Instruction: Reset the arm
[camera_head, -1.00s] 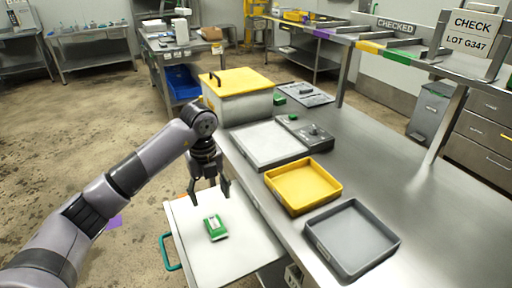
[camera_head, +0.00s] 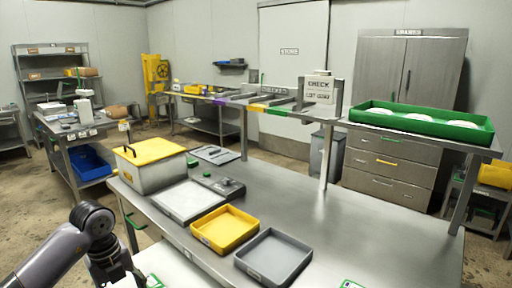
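My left arm comes in at the bottom left of the head view. My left gripper (camera_head: 112,270) is cut off by the bottom edge, and its fingertips do not show. It hangs beside a white surface (camera_head: 172,263) at the bench's left side. A bit of the green packet (camera_head: 154,282) shows on that surface, right of the gripper. Whether the fingers are open cannot be seen. My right gripper is not in view.
The steel bench (camera_head: 320,207) holds a yellow-lidded box (camera_head: 150,165), a grey scale (camera_head: 188,200), a yellow tray (camera_head: 225,230) and a grey tray (camera_head: 273,258). A green tray (camera_head: 420,122) stands on the raised shelf at right. The bench's right half is mostly clear.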

